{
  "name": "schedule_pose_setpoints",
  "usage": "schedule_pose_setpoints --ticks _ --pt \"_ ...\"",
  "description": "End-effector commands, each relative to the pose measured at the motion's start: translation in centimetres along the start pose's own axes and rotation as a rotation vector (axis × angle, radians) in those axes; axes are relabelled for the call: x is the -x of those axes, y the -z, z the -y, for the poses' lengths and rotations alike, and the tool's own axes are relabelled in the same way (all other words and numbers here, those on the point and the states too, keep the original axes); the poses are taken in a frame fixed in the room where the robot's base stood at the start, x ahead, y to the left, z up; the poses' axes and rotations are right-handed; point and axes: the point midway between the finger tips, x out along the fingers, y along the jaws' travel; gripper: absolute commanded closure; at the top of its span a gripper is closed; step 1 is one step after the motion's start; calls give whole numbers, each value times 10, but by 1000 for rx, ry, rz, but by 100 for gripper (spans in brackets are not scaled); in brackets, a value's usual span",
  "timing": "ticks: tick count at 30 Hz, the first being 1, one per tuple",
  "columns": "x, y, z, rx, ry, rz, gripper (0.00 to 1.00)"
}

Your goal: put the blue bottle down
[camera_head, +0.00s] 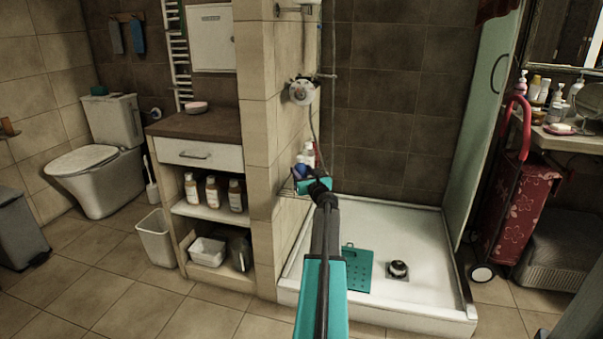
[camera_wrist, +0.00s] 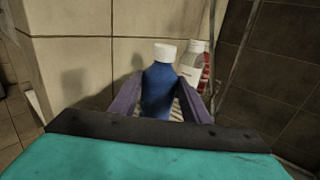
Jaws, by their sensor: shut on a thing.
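The blue bottle (camera_wrist: 158,92) with a white cap stands upright between the purple fingers of my gripper (camera_wrist: 160,84) in the wrist view. My gripper is shut on it. In the head view a small blue part of the bottle (camera_head: 301,170) shows just beyond the teal gripper body, at the small corner shelf (camera_head: 286,190) on the tiled shower wall. The bottle's base is hidden, so I cannot tell whether it touches the shelf.
A white bottle with a label (camera_wrist: 192,66) and a red one (camera_wrist: 206,75) stand close right of the blue bottle. A tiled wall (camera_wrist: 85,55) is close behind and left. Below are the shower tray (camera_head: 420,285), a teal perforated mat (camera_head: 357,268) and a dark round object (camera_head: 398,269).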

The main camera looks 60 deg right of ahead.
Motion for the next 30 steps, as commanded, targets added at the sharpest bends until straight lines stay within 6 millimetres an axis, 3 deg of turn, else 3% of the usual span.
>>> schedule_pose_setpoints --ticks 2,3,6,21,30 --pt "0 2 0 0 0 1 85" --pt "0 1 0 0 0 0 51" --pt "0 1 0 0 0 0 39" --pt "1 -4 0 0 0 0 39" --pt "28 -4 0 0 0 0 39"
